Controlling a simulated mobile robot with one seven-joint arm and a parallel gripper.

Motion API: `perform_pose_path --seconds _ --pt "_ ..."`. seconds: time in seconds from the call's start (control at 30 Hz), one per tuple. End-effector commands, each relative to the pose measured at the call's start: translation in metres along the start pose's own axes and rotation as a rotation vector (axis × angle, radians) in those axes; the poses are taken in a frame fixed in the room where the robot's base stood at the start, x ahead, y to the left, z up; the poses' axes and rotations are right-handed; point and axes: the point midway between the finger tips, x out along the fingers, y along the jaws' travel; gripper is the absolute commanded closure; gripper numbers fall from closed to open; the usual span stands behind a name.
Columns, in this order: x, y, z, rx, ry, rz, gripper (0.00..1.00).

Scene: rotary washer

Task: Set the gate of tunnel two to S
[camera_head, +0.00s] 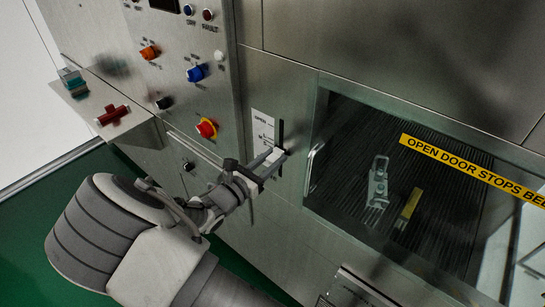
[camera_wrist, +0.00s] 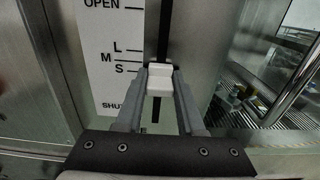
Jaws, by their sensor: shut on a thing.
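A white gate knob (camera_wrist: 160,78) sits on a dark vertical slot (camera_wrist: 163,30). Beside it a white scale plate (camera_wrist: 112,40) is marked OPEN, L, M, S and part of SHUT. In the wrist view the knob appears about level with S, perhaps slightly below. My gripper (camera_wrist: 160,84) is shut on the knob, one finger on each side. In the head view my gripper (camera_head: 272,160) is at the slot, beside the scale plate (camera_head: 263,127), and mostly hides the knob. No tunnel number is readable.
A glass door (camera_head: 335,150) with a handle (camera_head: 314,168) is right of the slot, with parts behind it. Left are a red-and-yellow button (camera_head: 206,128), a blue knob (camera_head: 196,73) and an orange knob (camera_head: 149,52). A red cross handle (camera_head: 113,115) lies on a ledge.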

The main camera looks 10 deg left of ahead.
Motion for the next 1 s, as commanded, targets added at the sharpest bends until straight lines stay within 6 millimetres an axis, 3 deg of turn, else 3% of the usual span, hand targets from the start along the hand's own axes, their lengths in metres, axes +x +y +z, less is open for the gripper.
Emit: perform_pose_path --seconds 0.07,0.1,0.23,0.53,0.67,0.77,1.0 --pt "0.000 0.000 0.000 0.000 0.001 0.000 1.00" --pt "0.000 0.000 0.000 0.000 0.001 0.001 0.57" --pt "0.000 0.000 0.001 0.000 0.000 0.000 0.34" --pt "-0.001 0.000 0.001 0.000 0.000 0.000 0.32" --pt "-0.010 0.001 0.000 0.001 0.000 0.002 0.32" --pt "-0.026 0.001 0.000 0.001 0.001 0.004 0.32" --pt "-0.085 0.001 -0.001 0.002 0.001 0.005 0.32"
